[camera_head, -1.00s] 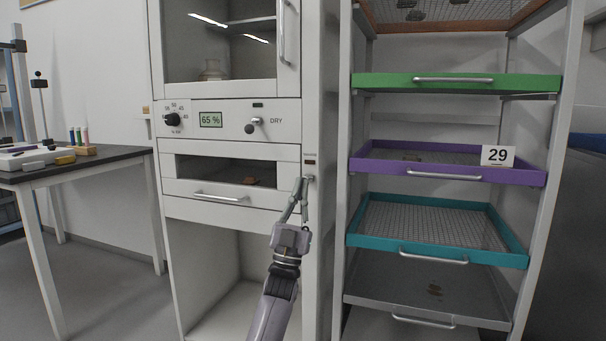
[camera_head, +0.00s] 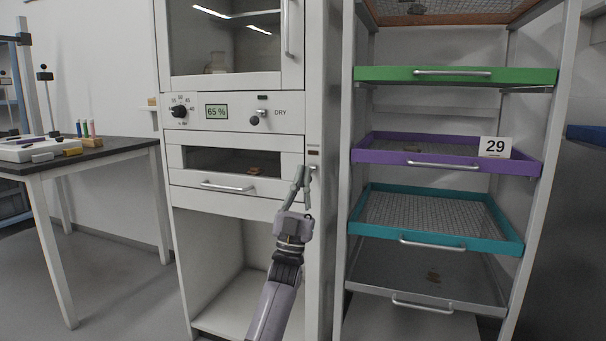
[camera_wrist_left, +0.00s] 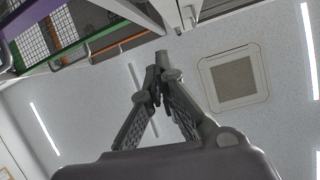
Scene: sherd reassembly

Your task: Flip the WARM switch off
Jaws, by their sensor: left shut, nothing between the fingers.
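A small switch (camera_head: 313,167) sits on the right-hand post of the white cabinet (camera_head: 240,207), under a small dark label (camera_head: 314,152) too small to read. I take it for the WARM switch; its lever position is too small to tell. My left gripper (camera_head: 304,172) is shut and empty, pointing up, its fingertips just left of the switch. I cannot tell whether they touch it. In the left wrist view the gripper's fingertips (camera_wrist_left: 160,75) meet, and the switch cannot be made out.
A DRY switch (camera_head: 258,117), a 65 % display (camera_head: 217,112) and a dial (camera_head: 179,111) are on the panel above. A drawer (camera_head: 228,187) holds a tan piece (camera_head: 255,170). Right stands a rack with green (camera_head: 456,75), purple (camera_head: 445,163) and teal (camera_head: 440,242) trays.

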